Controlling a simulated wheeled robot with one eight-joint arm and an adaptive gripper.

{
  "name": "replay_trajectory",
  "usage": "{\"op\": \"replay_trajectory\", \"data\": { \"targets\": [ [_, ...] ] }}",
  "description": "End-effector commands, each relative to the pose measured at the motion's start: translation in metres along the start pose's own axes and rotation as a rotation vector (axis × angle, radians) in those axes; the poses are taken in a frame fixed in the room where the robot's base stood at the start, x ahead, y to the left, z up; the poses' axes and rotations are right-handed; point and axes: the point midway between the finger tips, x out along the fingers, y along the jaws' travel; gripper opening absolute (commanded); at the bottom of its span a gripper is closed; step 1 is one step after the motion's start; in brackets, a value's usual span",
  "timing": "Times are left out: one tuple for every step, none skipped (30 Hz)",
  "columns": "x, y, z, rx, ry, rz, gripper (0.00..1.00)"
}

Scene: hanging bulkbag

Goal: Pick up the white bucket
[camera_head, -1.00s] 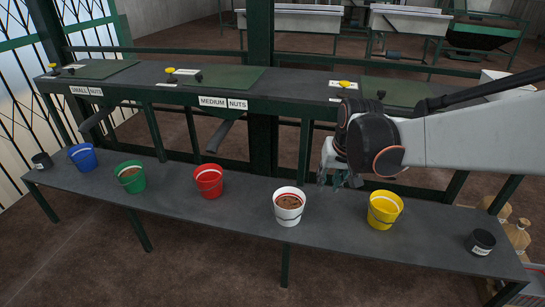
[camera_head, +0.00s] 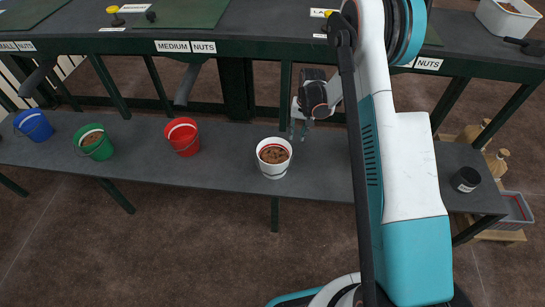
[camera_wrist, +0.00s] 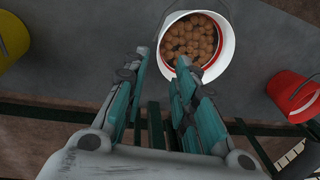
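The white bucket (camera_head: 274,172) stands upright on the dark bench, with brown nuts inside and a red band inside its rim. It also shows at the top of the wrist view (camera_wrist: 227,52), where a thin handle arcs at its left side. My gripper (camera_head: 298,130) is just to the right of and behind the bucket in the head view. In the wrist view my gripper (camera_wrist: 162,60) has its two teal fingers apart, with nothing between them. The right fingertip overlaps the bucket's rim in that view; I cannot tell whether it touches.
A red bucket (camera_head: 184,142), a green bucket (camera_head: 97,150) and a blue bucket (camera_head: 35,127) stand to the left. A yellow bucket (camera_wrist: 10,40) is hidden behind my arm in the head view. A black pot (camera_head: 465,180) sits at the bench's right. A sorting table (camera_head: 230,50) overhangs behind.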

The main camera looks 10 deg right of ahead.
Motion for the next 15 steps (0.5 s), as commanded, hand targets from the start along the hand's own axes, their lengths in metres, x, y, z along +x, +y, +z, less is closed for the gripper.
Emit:
{"op": "replay_trajectory", "data": {
  "targets": [
    [0.008,0.002,0.0,0.004,-0.006,0.0,0.26],
    [0.012,0.002,0.0,0.005,-0.01,0.0,0.26],
    [0.016,0.003,0.0,0.007,-0.013,0.0,0.26],
    [0.018,0.003,0.0,0.008,-0.015,0.0,0.26],
    [0.021,0.004,0.0,0.008,-0.016,0.0,0.26],
    [0.025,0.004,0.0,0.008,-0.017,0.001,0.26],
    [0.029,0.004,0.0,0.008,-0.018,0.001,0.26],
    [0.033,0.004,0.0,0.008,-0.018,0.001,0.26],
    [0.04,0.004,0.001,0.008,-0.018,0.001,0.26],
    [0.046,0.004,0.001,0.008,-0.017,0.001,0.26],
    [0.052,0.004,0.001,0.008,-0.017,0.001,0.26],
    [0.06,0.004,0.001,0.008,-0.017,0.001,0.26],
    [0.066,0.004,0.001,0.008,-0.017,0.001,0.26],
    [0.072,0.004,0.001,0.008,-0.017,0.001,0.26],
    [0.079,0.004,0.001,0.008,-0.017,0.001,0.26]
  ]
}}
